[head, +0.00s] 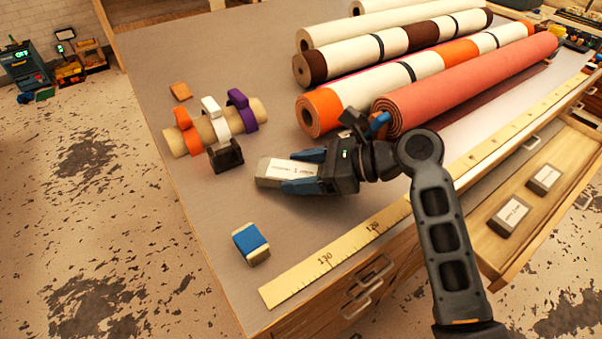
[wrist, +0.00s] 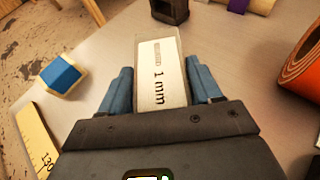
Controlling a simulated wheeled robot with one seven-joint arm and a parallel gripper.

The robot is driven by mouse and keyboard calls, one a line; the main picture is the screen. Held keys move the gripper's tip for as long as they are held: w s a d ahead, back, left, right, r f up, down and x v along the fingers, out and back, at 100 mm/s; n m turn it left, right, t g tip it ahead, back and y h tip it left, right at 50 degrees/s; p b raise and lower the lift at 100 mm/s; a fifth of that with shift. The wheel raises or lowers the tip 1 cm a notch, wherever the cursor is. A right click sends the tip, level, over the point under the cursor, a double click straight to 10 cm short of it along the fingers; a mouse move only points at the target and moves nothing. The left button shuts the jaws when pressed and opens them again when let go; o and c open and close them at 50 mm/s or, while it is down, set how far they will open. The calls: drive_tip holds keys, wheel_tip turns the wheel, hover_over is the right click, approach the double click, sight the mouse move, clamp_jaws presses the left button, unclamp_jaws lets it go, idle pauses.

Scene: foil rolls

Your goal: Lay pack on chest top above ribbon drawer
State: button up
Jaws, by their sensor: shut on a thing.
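My gripper (head: 303,172) is shut on a pale grey pack (head: 268,171) with a white label. In the wrist view the pack (wrist: 161,72) sticks out between the blue fingers of my gripper (wrist: 160,92), and its label reads "1 mm". The pack is over the grey chest top (head: 205,65); I cannot tell whether it touches it. An open wooden drawer (head: 478,240) at the right holds two dark packs with white labels. Closed drawers with metal handles (head: 370,287) are in the chest front. I cannot tell which drawer is the ribbon one.
A blue-banded block (head: 251,243) and a yellow ruler (head: 335,254) lie near the front edge. A tan tube with coloured clips (head: 217,125) and a small black holder (head: 226,155) lie left. Large rolls (head: 470,85) fill the back right. Bare top surrounds the pack.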

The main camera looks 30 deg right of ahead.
drive_tip(key=shift+f, duration=0.45)
drive_tip(key=shift+f, duration=0.1)
drive_tip(key=o, duration=1.2)
drive_tip(key=shift+c, duration=0.2)
drive_tip(key=v, duration=1.2)
